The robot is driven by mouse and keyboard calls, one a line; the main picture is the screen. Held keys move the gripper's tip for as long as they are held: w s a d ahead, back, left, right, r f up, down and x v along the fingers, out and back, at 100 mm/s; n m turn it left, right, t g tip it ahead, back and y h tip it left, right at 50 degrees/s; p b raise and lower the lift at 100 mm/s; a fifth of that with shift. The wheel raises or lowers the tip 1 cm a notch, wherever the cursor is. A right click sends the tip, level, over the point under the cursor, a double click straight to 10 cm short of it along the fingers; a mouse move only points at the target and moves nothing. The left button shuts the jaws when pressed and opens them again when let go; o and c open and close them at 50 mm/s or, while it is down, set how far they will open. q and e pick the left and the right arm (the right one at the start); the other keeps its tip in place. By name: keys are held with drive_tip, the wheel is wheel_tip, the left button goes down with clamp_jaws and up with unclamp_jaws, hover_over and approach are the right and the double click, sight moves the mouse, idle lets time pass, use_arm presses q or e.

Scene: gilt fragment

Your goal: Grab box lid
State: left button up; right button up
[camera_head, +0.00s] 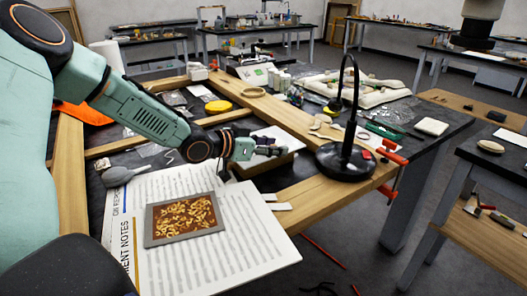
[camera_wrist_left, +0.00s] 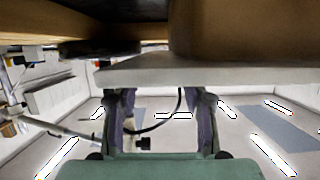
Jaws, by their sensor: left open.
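A box (camera_head: 265,163) with a pale flat lid (camera_head: 284,133) sits on the dark workbench inside the wooden frame. My left gripper (camera_head: 278,150) reaches in from the left and overlaps the box's top near its front edge. In the left wrist view, which looks upside down, the lid's pale edge (camera_wrist_left: 205,72) spans above the open fingers (camera_wrist_left: 163,98), with the brown box side (camera_wrist_left: 240,30) beyond it. The fingertips are close to the lid's edge; I cannot tell whether they touch it. My right gripper is not in view.
A black lamp (camera_head: 346,158) stands right of the box on the wooden frame (camera_head: 327,206). A framed gilt fragment (camera_head: 184,219) lies on printed sheets (camera_head: 245,245) at the front. A yellow disc (camera_head: 218,107) and a grey bulb-shaped tool (camera_head: 118,175) lie near my arm.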

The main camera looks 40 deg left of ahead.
use_arm(q)
drive_tip(key=shift+w+f, duration=0.2)
drive_tip(key=shift+w, duration=0.2)
drive_tip(key=shift+s+r, duration=0.15)
drive_tip(key=shift+s, duration=0.1)
drive_tip(key=c, duration=0.6)
drive_tip(key=shift+w+d, duration=0.1)
clamp_jaws()
